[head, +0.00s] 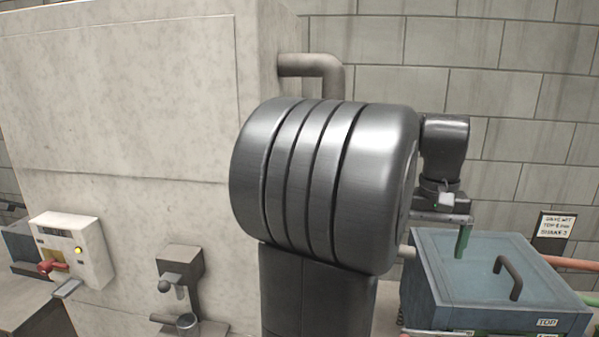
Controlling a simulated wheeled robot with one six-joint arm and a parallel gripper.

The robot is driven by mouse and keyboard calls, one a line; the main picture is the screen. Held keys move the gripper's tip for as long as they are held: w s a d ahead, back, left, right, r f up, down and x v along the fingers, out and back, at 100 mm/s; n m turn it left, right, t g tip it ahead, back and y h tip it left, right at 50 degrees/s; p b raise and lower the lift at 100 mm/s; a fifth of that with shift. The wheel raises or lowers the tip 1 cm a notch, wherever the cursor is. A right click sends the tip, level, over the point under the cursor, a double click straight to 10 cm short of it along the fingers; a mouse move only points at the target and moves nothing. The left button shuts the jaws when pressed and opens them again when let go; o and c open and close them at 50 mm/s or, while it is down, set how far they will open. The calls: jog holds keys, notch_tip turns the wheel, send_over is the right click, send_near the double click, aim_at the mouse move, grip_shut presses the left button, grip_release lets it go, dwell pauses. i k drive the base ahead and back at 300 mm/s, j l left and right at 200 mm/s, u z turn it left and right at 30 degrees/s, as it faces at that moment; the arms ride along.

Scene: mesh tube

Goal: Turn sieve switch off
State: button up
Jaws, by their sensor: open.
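A blue-grey sieve box (455,270) with a dark lid handle and a "TOP" label stands at lower right. My gripper (461,236) hangs over its back left part, far from the pale box. It is open; one green finger shows clearly, and nothing is seen in it.
My large arm joint hides the middle. A pipe (312,65) runs behind it. A lettered sign (554,230) and a reddish pipe (573,263) are at far right.

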aim_at(45, 267)
jog(key=k+j, duration=0.1)
jog(key=j, duration=0.3)
jog(key=k+j+z, duration=0.1)
jog(key=j, duration=0.3)
jog(key=k+j, duration=0.1)
jog(key=j, duration=0.3)
jog(key=k+j, duration=0.15)
jog(key=j, duration=0.2)
jog(key=k+j+z, duration=0.1)
jog(key=j, duration=0.3)
jog(key=k+j, duration=0.15)
jog(key=j, duration=0.25)
jog(key=k+j+z, duration=0.1)
jog(key=j, duration=0.25)
